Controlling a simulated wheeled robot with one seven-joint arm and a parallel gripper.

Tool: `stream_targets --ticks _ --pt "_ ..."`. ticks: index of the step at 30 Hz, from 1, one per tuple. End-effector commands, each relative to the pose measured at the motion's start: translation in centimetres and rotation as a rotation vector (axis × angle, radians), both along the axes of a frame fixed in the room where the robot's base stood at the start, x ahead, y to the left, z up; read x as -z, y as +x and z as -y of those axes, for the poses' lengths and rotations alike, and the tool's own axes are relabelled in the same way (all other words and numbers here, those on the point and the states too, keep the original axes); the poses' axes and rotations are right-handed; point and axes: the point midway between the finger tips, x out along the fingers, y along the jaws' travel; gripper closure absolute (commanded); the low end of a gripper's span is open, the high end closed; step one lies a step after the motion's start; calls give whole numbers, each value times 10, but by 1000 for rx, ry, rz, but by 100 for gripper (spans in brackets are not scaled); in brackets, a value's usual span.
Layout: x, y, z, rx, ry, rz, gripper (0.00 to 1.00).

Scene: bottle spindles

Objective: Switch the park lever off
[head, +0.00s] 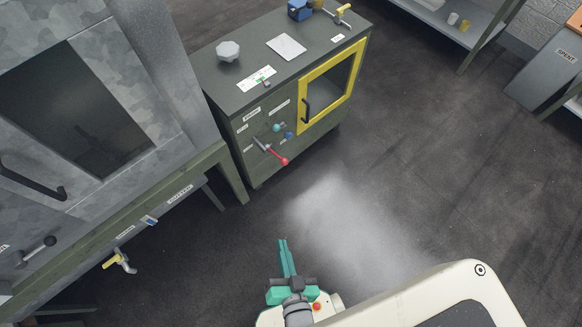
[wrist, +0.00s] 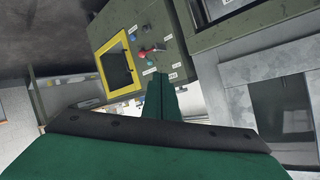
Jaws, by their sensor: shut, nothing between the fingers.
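A lever with a red grip (head: 276,154) sits on the front panel of a dark green cabinet (head: 285,165), angled down to the right. It also shows in the wrist view (wrist: 148,51), just beyond my fingertips. The labels beside it are too small to read, so I cannot confirm which control is the park lever. A teal knob (head: 276,127) and a blue knob (head: 289,135) sit above it. My green gripper (head: 283,241) is shut and empty, over open floor in front of the cabinet and apart from it. Its fingers also show in the wrist view (wrist: 162,78).
The cabinet has a yellow-framed window door (head: 331,83) with a black handle. A grey machine (head: 105,110) on a green frame stands at left. A yellow-handled valve (head: 116,262) and a black-knobbed lever (head: 38,248) project at lower left. The floor (head: 400,180) to the right is clear.

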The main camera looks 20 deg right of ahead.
Motion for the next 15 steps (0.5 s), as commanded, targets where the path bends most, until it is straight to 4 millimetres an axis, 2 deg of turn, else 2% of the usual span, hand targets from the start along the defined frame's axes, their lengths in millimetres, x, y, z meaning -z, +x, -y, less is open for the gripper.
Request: stream_targets --ticks 1,6,10,15 --pt "19 13 10 65 94 -16 100" --pt "79 47 38 279 439 -78 100" --pt "114 75 60 441 708 -111 100" --pt "145 116 88 639 1061 -141 100"
